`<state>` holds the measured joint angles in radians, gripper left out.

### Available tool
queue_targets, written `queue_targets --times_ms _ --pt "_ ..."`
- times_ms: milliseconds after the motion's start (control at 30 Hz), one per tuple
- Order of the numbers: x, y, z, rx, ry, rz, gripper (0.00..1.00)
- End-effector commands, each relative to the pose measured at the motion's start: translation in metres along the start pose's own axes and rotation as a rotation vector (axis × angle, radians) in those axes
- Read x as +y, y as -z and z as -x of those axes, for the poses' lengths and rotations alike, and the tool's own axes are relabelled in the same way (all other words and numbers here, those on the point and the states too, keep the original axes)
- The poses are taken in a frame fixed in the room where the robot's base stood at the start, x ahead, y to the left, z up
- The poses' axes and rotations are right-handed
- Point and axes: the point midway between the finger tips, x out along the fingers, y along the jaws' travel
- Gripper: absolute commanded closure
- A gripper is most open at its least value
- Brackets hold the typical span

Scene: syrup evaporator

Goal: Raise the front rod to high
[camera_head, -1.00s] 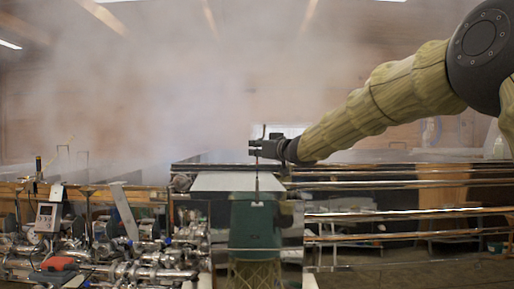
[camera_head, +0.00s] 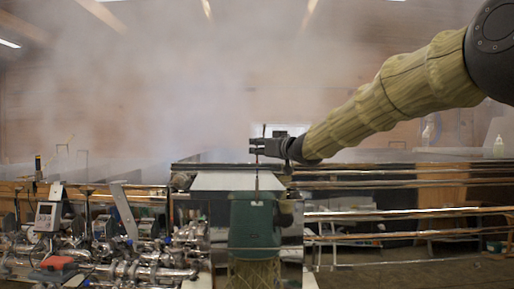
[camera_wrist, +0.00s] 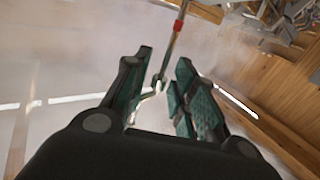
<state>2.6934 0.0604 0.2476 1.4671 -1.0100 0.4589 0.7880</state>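A thin upright rod (camera_head: 257,182) with a red section stands in front of the pale flat pan top in the head view. I take it for the front rod. In the wrist view the rod (camera_wrist: 177,27) comes down from the top edge, red then pale metal, and its hooked end lies between my fingers. My gripper (camera_head: 254,146) is at the rod's upper end. In the wrist view my gripper (camera_wrist: 166,60) is open, with a gap between the two green-padded fingers. I cannot tell whether either finger touches the rod.
Shiny pipes and valves (camera_head: 130,265) crowd the lower left. Long metal rails (camera_head: 410,214) run along the right. A green box-like part (camera_head: 252,224) is below the pan top (camera_head: 225,181). A clear bottle (camera_head: 498,148) stands at the far right. Steam blurs the background.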

Motion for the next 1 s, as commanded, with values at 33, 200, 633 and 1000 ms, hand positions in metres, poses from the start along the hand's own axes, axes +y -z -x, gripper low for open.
queue_targets --times_ms 33,200,633,1000 --pt "0.000 0.001 0.009 0.001 -0.001 0.000 0.74" --pt "0.001 0.001 0.040 0.001 -0.001 -0.002 0.74" --pt "0.001 0.000 0.097 0.001 -0.001 0.000 0.74" --pt "0.001 0.000 0.102 0.001 0.000 0.000 0.74"
